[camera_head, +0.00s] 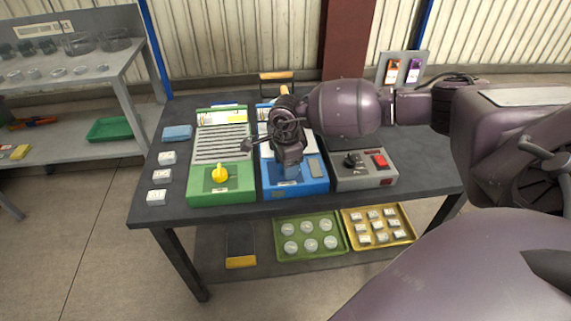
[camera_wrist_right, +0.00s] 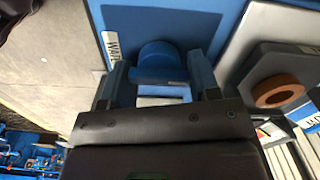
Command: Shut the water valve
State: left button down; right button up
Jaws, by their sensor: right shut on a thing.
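The water valve (camera_wrist_right: 157,55) is a blue round knob with a bar handle on a blue panel, seen in the right wrist view beside a partly hidden label that starts "WAT". In the head view, the blue unit (camera_head: 312,187) stands mid-table, and my right gripper (camera_head: 289,172) covers its valve. In the wrist view, the fingers of my right gripper (camera_wrist_right: 160,82) lie on either side of the valve handle, shut on it. The handle lies roughly crosswise between the fingers. My left gripper is not in view.
A green unit (camera_head: 222,190) with a yellow knob (camera_head: 219,174) stands left of the blue unit. A grey box (camera_head: 364,183) with a black knob and red switch stands right. White blocks line the table's left edge. Trays sit on the lower shelf (camera_head: 262,259).

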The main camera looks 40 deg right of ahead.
dwell(0.5)
jog(key=o, duration=0.7)
jog(key=shift+c, duration=0.2)
notch_tip(320, 180, up, 9)
jog(key=shift+r+p, duration=0.15)
jog(key=shift+p, duration=0.65)
jog(key=shift+r, duration=0.7)
